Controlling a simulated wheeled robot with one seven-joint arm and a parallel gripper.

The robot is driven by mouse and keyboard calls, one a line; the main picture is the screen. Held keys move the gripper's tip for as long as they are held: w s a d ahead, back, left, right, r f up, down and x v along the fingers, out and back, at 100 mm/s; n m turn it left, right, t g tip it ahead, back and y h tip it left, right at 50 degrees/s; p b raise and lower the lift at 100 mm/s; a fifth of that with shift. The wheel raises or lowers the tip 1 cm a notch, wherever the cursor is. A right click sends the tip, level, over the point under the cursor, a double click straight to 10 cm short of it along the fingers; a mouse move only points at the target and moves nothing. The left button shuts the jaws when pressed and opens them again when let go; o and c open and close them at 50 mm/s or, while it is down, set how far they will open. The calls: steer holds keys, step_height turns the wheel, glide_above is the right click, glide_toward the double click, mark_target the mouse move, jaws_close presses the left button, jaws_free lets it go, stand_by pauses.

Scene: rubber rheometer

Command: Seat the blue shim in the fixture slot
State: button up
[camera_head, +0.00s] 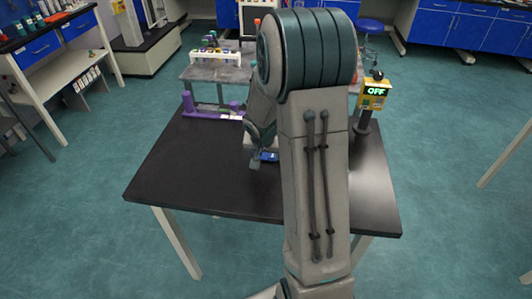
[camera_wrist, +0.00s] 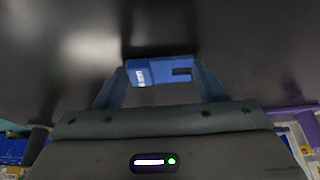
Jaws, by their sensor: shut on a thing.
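The blue shim (camera_head: 269,156) is in my gripper (camera_head: 263,158), low over the black table; I cannot tell whether it touches the top. In the wrist view the blue shim (camera_wrist: 155,71) lies crosswise between the two fingertips of my gripper (camera_wrist: 163,78). It has an open notch toward its right end and a pale label at its left. A purple piece with upright posts (camera_head: 212,115) stands at the table's back left, apart from the shim. I cannot tell whether it is the fixture; no slot is clear. My arm hides the middle of the table.
The black table (camera_head: 180,175) is bare at its front left. A yellow box reading OFF (camera_head: 375,92) stands on a post at the back right. A grey table with a rack of coloured items (camera_head: 210,56) is behind. Blue cabinets line the back wall.

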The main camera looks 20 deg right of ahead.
steer(key=shift+f, duration=0.2)
steer(key=o, duration=1.1)
steer(key=shift+r, duration=0.1)
steer(key=shift+o, duration=0.2)
